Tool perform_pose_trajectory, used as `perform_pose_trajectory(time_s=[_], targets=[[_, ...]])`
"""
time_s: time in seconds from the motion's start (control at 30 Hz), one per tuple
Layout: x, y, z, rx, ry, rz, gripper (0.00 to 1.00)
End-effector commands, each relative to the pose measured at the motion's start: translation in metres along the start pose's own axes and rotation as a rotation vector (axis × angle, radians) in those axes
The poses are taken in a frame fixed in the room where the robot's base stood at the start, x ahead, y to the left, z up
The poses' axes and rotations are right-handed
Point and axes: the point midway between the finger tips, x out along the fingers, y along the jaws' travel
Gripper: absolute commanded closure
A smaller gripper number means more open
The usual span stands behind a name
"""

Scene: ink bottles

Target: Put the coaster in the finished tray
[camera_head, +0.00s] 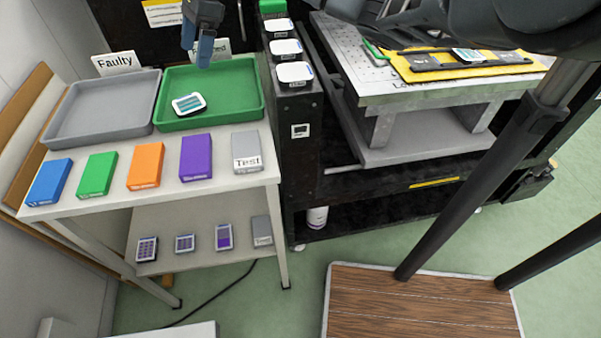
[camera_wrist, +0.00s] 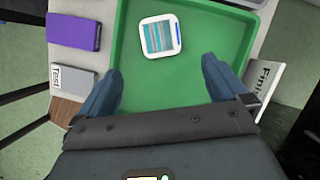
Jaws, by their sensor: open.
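The coaster (camera_head: 188,103) is a small white rounded square with a teal striped face. It lies in the green finished tray (camera_head: 247,104), toward its left front part. In the wrist view the coaster (camera_wrist: 160,36) lies flat on the floor of the green tray (camera_wrist: 185,100). My gripper (camera_head: 205,60) is above the back of the tray. In the wrist view its blue fingers (camera_wrist: 163,75) are spread wide with nothing between them, and the coaster is beyond the fingertips, apart from them. The finished sign is partly hidden behind my gripper in the head view.
A grey tray (camera_head: 103,108) with a "Faulty" sign (camera_head: 116,64) stands left of the green one. Blue, green, orange, purple and grey boxes line the table's front. A black rack with white pieces (camera_head: 295,74) stands right. A workbench (camera_head: 440,92) is farther right.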

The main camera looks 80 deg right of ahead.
Motion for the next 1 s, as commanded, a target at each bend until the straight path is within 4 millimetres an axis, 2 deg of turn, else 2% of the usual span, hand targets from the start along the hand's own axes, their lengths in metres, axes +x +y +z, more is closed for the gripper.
perform_pose_trajectory(time_s=[0.07, 0.13, 0.17, 0.23, 0.3, 0.4, 0.5, 0.6, 0.7, 0.8, 0.9, 1.0], targets=[[0.009, 0.005, 0.014, -0.007, -0.038, 0.013, 0.00], [0.023, 0.016, 0.042, -0.015, -0.113, 0.038, 0.00], [0.030, 0.023, 0.058, -0.020, -0.157, 0.054, 0.00], [0.049, 0.045, 0.104, -0.026, -0.293, 0.104, 0.00], [0.063, 0.075, 0.157, -0.021, -0.452, 0.171, 0.00], [0.072, 0.121, 0.222, 0.009, -0.672, 0.283, 0.00], [0.071, 0.166, 0.274, 0.064, -0.876, 0.409, 0.00], [0.062, 0.209, 0.312, 0.144, -1.059, 0.548, 0.00], [0.050, 0.247, 0.338, 0.245, -1.221, 0.697, 0.00], [0.037, 0.279, 0.351, 0.371, -1.361, 0.850, 0.00], [0.027, 0.306, 0.354, 0.517, -1.475, 1.006, 0.00], [0.021, 0.328, 0.348, 0.682, -1.564, 1.158, 0.00]])
